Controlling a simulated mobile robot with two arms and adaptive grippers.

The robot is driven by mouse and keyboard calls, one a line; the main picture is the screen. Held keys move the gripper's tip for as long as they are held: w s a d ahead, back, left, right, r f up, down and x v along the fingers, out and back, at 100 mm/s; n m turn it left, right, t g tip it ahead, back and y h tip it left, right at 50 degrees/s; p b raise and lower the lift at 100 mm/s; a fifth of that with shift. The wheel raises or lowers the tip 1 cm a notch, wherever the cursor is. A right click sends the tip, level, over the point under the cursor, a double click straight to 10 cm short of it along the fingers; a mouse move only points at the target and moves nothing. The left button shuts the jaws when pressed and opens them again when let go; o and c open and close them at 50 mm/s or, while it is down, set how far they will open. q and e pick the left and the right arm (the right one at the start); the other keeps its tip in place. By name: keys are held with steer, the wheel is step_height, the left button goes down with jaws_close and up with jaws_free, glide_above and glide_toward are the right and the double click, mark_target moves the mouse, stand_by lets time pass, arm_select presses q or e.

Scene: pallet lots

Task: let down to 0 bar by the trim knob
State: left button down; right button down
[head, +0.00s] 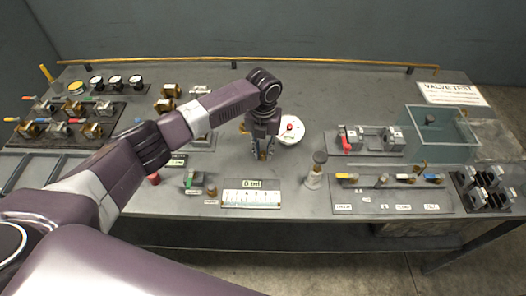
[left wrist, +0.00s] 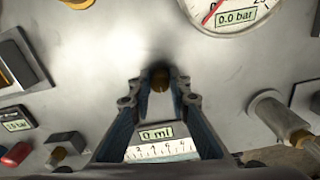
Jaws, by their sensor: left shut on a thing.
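My left gripper (head: 263,152) reaches down to the bench just left of a round white gauge (head: 291,130). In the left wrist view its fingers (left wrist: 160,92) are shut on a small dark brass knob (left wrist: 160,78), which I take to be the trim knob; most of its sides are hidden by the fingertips. The gauge is partly cut off at the top of the left wrist view (left wrist: 232,8). Its display reads 0.0 bar, and its red needle points to the lower left. My right gripper is not in view.
A scale plate reading 0 ml (head: 250,198) lies in front of the gripper. A steel fitting with a dark top (head: 316,170) stands to its right. Valve racks (head: 60,125) fill the left; a clear tank (head: 440,130) and a tool board (head: 392,195) are at right.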

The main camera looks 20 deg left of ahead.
mark_target(263, 153)
arm_select(q)
steer(key=shift+w+r, duration=0.15)
steer(key=c, duration=1.8)
jaws_free()
step_height(263, 153, up, 12)
steer(key=shift+s, duration=0.2)
